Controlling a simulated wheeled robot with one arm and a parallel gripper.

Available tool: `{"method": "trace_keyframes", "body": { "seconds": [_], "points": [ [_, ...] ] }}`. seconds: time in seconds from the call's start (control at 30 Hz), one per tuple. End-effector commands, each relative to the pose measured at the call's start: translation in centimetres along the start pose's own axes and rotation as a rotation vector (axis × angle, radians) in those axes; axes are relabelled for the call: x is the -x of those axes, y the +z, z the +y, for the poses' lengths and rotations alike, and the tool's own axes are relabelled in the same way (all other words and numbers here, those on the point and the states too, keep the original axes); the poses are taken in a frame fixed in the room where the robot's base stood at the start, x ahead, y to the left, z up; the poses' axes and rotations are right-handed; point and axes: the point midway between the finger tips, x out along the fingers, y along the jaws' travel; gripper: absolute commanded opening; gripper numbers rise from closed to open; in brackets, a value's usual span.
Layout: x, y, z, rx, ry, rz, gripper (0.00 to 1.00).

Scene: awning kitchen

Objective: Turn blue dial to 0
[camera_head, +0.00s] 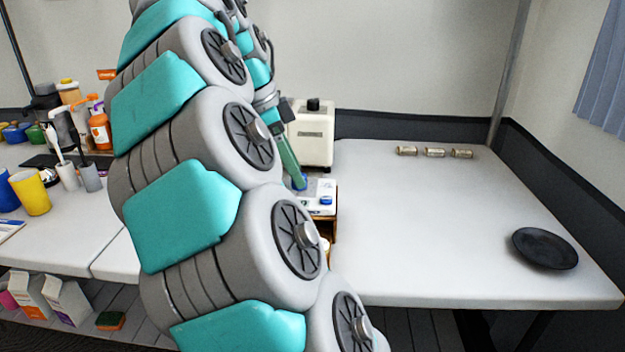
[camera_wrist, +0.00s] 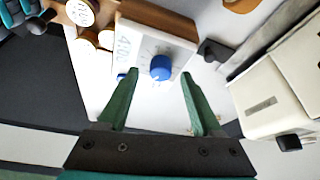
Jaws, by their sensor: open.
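The blue dial (camera_wrist: 161,67) sits on a white panel of a small white device (camera_wrist: 150,45) in the wrist view. Faint markings surround it, but I cannot read its setting. My gripper (camera_wrist: 159,74) is open, with its green fingertips on either side of the dial and a gap on both sides. A second, smaller blue part (camera_wrist: 121,76) shows beside the left finger. In the head view the white device (camera_head: 318,188) stands at the table's left edge, with my gripper (camera_head: 297,183) over it.
A cream appliance (camera_head: 312,135) with a black knob stands just behind the device. Three small cans (camera_head: 434,152) lie at the back and a black plate (camera_head: 545,248) lies at the right. The table between is clear. Cups and bottles (camera_head: 100,130) crowd the left counter.

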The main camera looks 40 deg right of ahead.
Motion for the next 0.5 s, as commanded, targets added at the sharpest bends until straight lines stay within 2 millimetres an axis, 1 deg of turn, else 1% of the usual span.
{"method": "trace_keyframes", "body": {
  "seconds": [0.03, 0.13, 0.47, 0.5],
  "points": [
    [-0.50, 0.21, -0.37, -0.001, 0.002, 0.000, 0.66],
    [-0.91, 0.44, -0.85, -0.002, 0.001, 0.001, 0.66],
    [-1.07, 0.55, -1.10, -0.002, 0.000, 0.001, 0.66],
    [-1.07, 0.55, -1.10, -0.002, 0.000, 0.001, 0.62]
  ]
}}
